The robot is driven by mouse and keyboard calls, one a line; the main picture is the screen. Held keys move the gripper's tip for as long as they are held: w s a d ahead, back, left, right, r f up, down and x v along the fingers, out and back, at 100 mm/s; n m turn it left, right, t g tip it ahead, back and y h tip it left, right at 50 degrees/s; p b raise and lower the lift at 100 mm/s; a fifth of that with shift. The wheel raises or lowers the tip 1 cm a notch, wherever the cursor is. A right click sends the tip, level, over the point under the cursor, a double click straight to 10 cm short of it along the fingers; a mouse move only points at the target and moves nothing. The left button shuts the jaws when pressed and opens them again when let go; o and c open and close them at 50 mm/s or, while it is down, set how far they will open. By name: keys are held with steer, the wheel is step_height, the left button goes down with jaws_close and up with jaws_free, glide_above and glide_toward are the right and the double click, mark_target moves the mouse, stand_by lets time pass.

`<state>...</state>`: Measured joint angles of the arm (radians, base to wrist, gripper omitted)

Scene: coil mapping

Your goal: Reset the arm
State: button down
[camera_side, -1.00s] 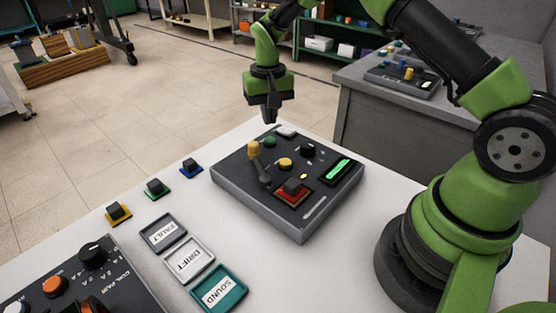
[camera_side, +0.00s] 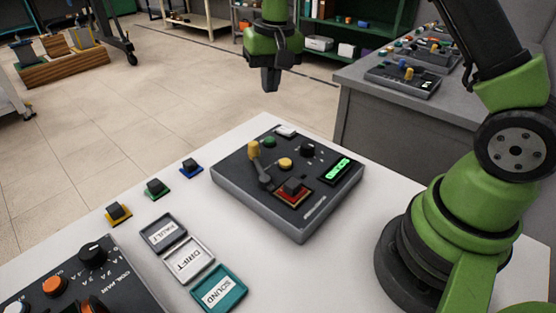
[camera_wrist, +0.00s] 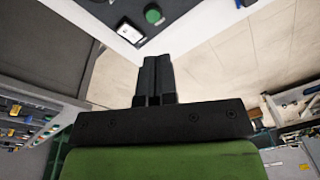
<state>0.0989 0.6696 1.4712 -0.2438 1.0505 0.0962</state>
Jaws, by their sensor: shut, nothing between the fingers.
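My gripper (camera_side: 270,80) is shut and empty. In the side view it hangs fingers down, high above and behind the far edge of the white table, apart from everything. In the wrist view its two fingers (camera_wrist: 154,80) lie together.
Yellow, green and blue bases with dark blocks (camera_side: 118,211) stand at the table's left edge. Trays marked FAULT (camera_side: 162,233), DRIFT (camera_side: 188,260) and SOUND (camera_side: 218,289) lie in front. Another panel (camera_side: 92,254) is at lower left. A grey bench (camera_side: 365,115) stands behind.

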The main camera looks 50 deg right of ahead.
steer(key=s+a+r+n+t, duration=0.1)
steer(key=s+a+r+t, duration=0.25)
steer(key=s+r, duration=0.9)
steer(key=s+a+t+y, duration=0.1)
steer(key=s+a+t, duration=0.1)
steer(key=s, duration=0.9)
steer(key=shift+a+r+n+y, duration=0.15)
steer(key=shift+a+n+y, duration=0.1)
steer(key=shift+n+y, duration=0.15)
steer(key=shift+t, duration=0.25)
stand_by(0.6)
